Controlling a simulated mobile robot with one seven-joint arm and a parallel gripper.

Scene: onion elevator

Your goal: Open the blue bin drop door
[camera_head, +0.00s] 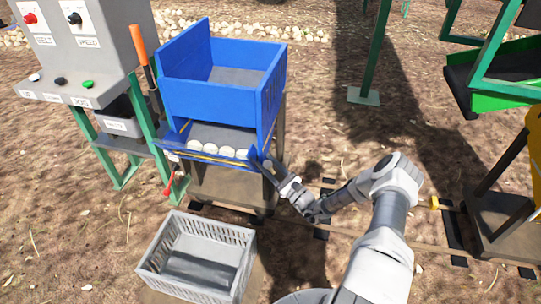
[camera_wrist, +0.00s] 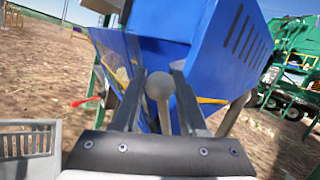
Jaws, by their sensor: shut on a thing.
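The blue bin (camera_head: 270,95) stands on a frame in the middle of the head view. Several pale onions (camera_head: 227,152) lie in a row behind the low front edge (camera_head: 205,160), which carries a yellow stripe. My gripper (camera_head: 268,163) is at the right end of this edge. In the wrist view, my gripper (camera_wrist: 158,88) is shut on a grey ball-ended handle (camera_wrist: 159,84), which sits between the two fingers. The bin wall (camera_wrist: 225,45) fills the view behind it. The drop door's exact position is hard to tell.
A grey slatted crate (camera_head: 245,262) stands on the ground in front of the bin. A control panel (camera_head: 75,50) and an orange-handled lever (camera_head: 140,45) stand on the left. Rails run along the ground to the right, near green frames.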

